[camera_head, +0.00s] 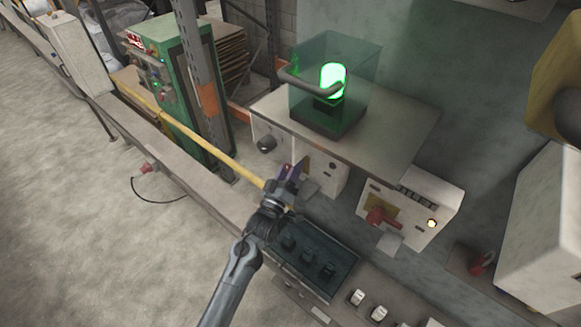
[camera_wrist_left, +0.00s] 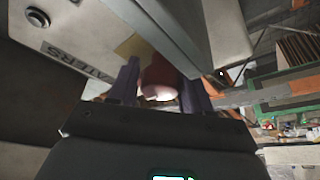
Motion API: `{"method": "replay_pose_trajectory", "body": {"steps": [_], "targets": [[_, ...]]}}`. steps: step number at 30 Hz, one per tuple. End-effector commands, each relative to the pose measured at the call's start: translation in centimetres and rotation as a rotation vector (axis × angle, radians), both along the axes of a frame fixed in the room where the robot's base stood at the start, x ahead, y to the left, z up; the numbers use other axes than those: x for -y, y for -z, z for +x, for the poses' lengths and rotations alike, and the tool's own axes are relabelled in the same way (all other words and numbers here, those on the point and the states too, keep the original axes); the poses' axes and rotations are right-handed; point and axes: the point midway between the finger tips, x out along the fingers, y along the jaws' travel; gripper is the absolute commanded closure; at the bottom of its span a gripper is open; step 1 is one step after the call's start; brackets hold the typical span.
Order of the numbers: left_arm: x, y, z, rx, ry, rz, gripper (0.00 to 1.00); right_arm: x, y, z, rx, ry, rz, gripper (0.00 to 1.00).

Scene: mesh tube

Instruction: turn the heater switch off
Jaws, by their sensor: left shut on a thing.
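The heater switch box (camera_head: 330,173) is a pale box under the edge of the grey table. In the left wrist view its face (camera_wrist_left: 75,50) carries lettering ending in "ATERS" and a yellow plate (camera_wrist_left: 132,47). A red switch handle (camera_wrist_left: 158,76) stands out from that plate. My left gripper (camera_head: 290,176) is at the box, with its purple fingers either side of the handle in the left wrist view (camera_wrist_left: 160,88), shut on it. The fingers hide the handle in the head view, and its exact angle is hard to tell. My right gripper is not in view.
A clear case (camera_head: 350,75) with a glowing green lamp (camera_head: 333,78) stands on the table (camera_head: 405,125). A yellow rail (camera_head: 215,150) runs nearby.

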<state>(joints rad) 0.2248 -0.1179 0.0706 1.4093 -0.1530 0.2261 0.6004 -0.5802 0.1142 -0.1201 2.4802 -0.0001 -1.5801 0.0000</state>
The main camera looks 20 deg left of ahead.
Motion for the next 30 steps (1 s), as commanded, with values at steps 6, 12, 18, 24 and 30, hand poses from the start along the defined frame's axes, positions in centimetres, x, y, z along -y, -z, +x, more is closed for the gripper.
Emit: {"method": "replay_pose_trajectory", "body": {"steps": [6,12,18,24,30], "targets": [[-0.4,-0.1,0.1,0.0,-0.009,-0.004,0.82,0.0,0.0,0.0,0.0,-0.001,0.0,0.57],[-0.5,-0.2,0.1,0.001,-0.01,-0.003,0.44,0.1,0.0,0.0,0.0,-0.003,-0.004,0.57],[-0.3,-0.1,0.1,0.001,-0.007,-0.002,0.33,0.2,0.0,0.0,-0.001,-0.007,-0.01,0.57],[-0.2,0.1,-0.3,0.0,-0.005,-0.002,0.33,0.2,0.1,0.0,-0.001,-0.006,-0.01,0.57],[-0.4,0.9,-2.4,-0.001,-0.005,-0.002,0.33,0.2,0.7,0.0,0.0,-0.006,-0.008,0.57]]}}
